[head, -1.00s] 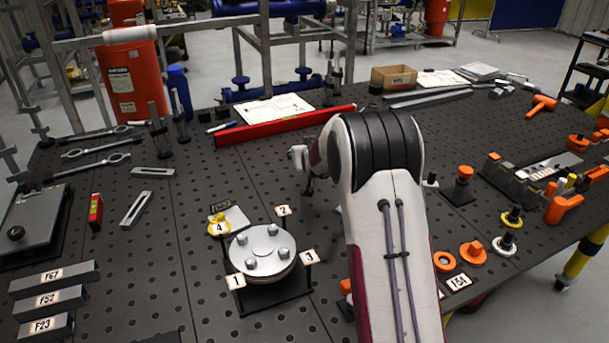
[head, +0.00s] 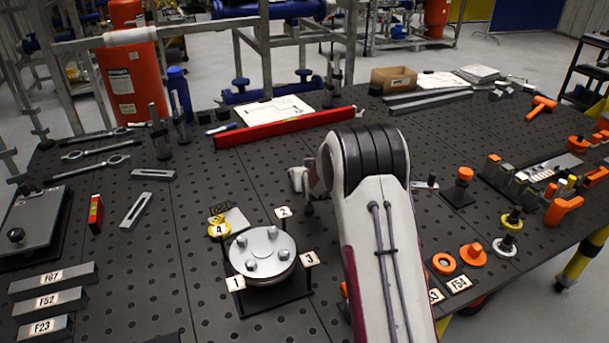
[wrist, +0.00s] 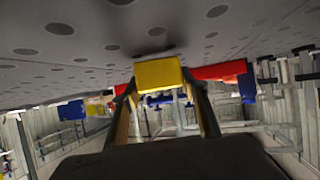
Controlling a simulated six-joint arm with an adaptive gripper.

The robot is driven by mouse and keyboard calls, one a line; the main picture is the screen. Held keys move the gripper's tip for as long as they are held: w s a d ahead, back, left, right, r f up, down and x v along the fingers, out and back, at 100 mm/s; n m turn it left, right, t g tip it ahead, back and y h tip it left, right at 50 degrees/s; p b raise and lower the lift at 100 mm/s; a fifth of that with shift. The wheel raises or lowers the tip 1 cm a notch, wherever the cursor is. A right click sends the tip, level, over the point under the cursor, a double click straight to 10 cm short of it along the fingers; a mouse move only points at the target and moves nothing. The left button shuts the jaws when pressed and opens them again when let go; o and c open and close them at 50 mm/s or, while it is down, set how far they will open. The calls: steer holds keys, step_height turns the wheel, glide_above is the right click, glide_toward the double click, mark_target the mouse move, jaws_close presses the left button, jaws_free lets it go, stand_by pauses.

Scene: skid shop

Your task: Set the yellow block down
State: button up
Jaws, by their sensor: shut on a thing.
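The yellow block (wrist: 158,75) shows in the wrist view, between the two fingers of my gripper (wrist: 160,88). The gripper is shut on it. The perforated dark table top (wrist: 90,40) fills the upper part of this tilted view, and the block is close to it. A dark patch lies on the table by the block. I cannot tell whether the block touches the table. In the head view my arm hides the block and the gripper's fingers.
A round metal flange (head: 262,252) with upright studs and numbered tags stands left of my arm. A long red bar (head: 285,127) lies behind it. Orange knobs and parts (head: 473,254) stand to the right.

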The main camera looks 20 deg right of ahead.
steer(key=shift+f, duration=0.5)
steer(key=shift+f, duration=0.1)
steer(key=o, duration=1.2)
steer(key=shift+s+r, duration=0.35)
steer(key=shift+v, duration=5.6)
steer(key=shift+f, duration=0.1)
steer(key=shift+s+a, duration=0.1)
